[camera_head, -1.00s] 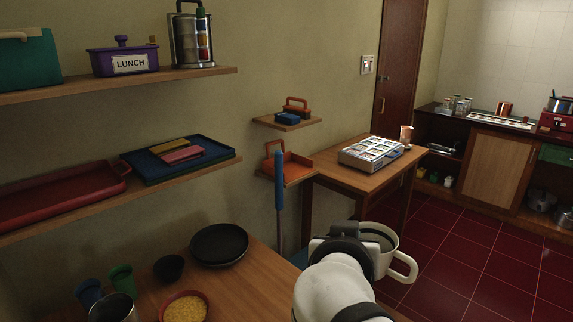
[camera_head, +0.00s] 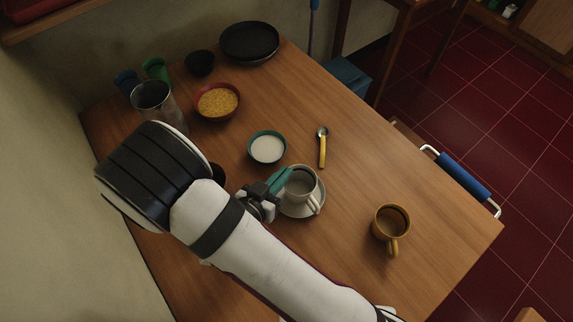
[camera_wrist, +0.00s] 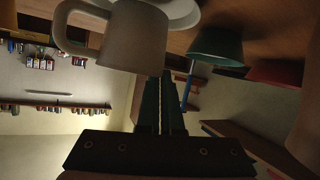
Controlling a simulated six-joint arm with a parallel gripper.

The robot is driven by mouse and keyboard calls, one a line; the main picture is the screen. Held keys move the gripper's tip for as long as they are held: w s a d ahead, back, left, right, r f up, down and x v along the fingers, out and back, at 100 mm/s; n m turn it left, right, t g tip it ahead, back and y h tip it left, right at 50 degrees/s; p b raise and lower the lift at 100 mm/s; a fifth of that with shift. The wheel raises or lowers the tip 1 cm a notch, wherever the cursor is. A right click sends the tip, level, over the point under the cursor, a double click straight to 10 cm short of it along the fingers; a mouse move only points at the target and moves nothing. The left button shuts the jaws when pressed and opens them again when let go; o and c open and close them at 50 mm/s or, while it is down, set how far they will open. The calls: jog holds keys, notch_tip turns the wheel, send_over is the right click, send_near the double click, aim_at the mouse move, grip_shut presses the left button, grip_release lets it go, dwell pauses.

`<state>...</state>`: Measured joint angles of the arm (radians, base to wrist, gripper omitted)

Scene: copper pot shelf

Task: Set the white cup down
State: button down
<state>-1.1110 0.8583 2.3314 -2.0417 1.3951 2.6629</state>
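The white cup (camera_head: 304,190) is upright over a white saucer (camera_head: 318,210) on the wooden table, its handle toward the lower right. Whether its base touches the saucer is hard to tell. My gripper (camera_head: 281,179) is at the left side of the cup's rim. Its green fingers look closed on the cup wall, with only a thin gap between them in the wrist view (camera_wrist: 163,100). The cup (camera_wrist: 122,38) also shows there beside the fingertips, upside down, with part of the saucer (camera_wrist: 182,10) beyond it. The arm hides part of the table.
A teal bowl (camera_head: 267,148) with white contents stands close above the cup. A yellow-handled spoon (camera_head: 322,150) and a mustard cup (camera_head: 387,226) are to the right. A red bowl (camera_head: 217,101), a metal cup (camera_head: 155,101) and a black pan (camera_head: 250,42) are farther back. The table's right side is mostly clear.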

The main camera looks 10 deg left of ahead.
jog(key=shift+f, duration=0.8)
jog(key=c, duration=1.1)
grip_release()
jog(key=shift+s, duration=0.1)
jog(key=v, duration=1.2)
jog(key=d+r+m+g+h, duration=0.2)
jog(key=d+r+g, duration=0.1)
jog(key=d+g, duration=0.3)
jog(key=d+r+m+g+h, duration=0.1)
jog(key=d+r+g+h, duration=0.15)
jog(key=d, duration=0.55)
jog(key=s+r+g+y, duration=0.1)
jog(key=s+r+y, duration=0.1)
jog(key=y, duration=0.1)
jog(key=s+d+r+g+y, duration=0.1)
jog(key=s+r+y, duration=0.1)
jog(key=s+y, duration=0.1)
jog(key=s+d+r+g+y, duration=0.1)
jog(key=s+r+g+y, duration=0.1)
jog(key=y, duration=0.3)
jog(key=shift+s+d+r+n+y, duration=0.1)
jog(key=shift+s+r+n+y, duration=0.2)
jog(key=shift+r, duration=0.1)
